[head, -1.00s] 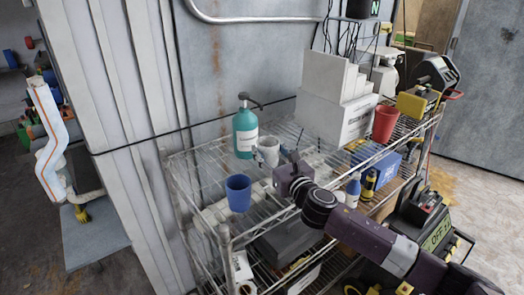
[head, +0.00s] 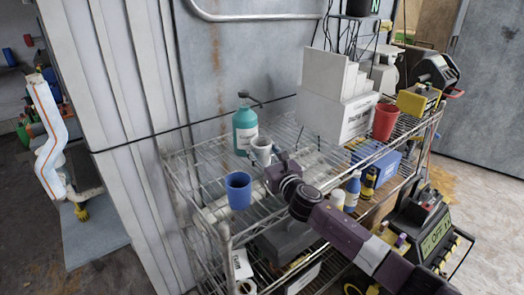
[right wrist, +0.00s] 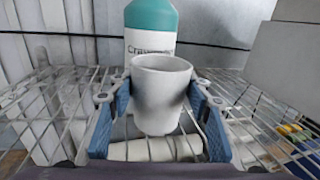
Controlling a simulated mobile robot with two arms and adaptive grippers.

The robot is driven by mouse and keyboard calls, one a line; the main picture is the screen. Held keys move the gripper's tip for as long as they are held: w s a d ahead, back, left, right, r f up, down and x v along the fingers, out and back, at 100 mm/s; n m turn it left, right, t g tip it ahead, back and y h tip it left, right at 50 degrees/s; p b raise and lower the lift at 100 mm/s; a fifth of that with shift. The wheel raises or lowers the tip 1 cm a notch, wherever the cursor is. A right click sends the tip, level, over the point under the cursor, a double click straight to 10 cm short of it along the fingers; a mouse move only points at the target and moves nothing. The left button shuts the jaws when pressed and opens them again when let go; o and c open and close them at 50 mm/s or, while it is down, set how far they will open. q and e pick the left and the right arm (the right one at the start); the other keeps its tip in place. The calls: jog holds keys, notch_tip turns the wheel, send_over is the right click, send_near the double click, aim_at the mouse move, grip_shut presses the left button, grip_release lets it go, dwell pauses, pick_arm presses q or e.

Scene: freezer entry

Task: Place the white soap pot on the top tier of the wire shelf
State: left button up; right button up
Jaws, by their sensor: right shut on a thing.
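The white soap pot (head: 262,152) is upright over the wire shelf's top tier (head: 209,163), just right of a teal pump bottle. In the right wrist view the pot (right wrist: 160,92) sits between the blue-padded fingers of my right gripper (right wrist: 160,115), which is shut on it. My right gripper also shows in the head view (head: 268,163), reaching in from the lower right. I cannot tell whether the pot's base touches the wires. My left gripper is not in view.
The teal bottle (head: 245,127) stands close behind the pot. A blue cup (head: 238,190) is at the near left, and a red cup (head: 385,121) and white boxes (head: 335,110) are on the right. Bare wire shows at the tier's left end.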

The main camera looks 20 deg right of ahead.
jog(key=shift+f, duration=0.2)
jog(key=o, duration=1.1)
jog(key=shift+o, duration=0.2)
jog(key=shift+s+r, duration=0.1)
jog(key=shift+r, duration=0.1)
jog(key=s, duration=0.4)
jog(key=s+d, duration=0.1)
jog(key=s, duration=0.6)
jog(key=shift+s+d+b, duration=0.25)
jog(key=shift+s+b, duration=0.05)
jog(key=shift+s, duration=0.05)
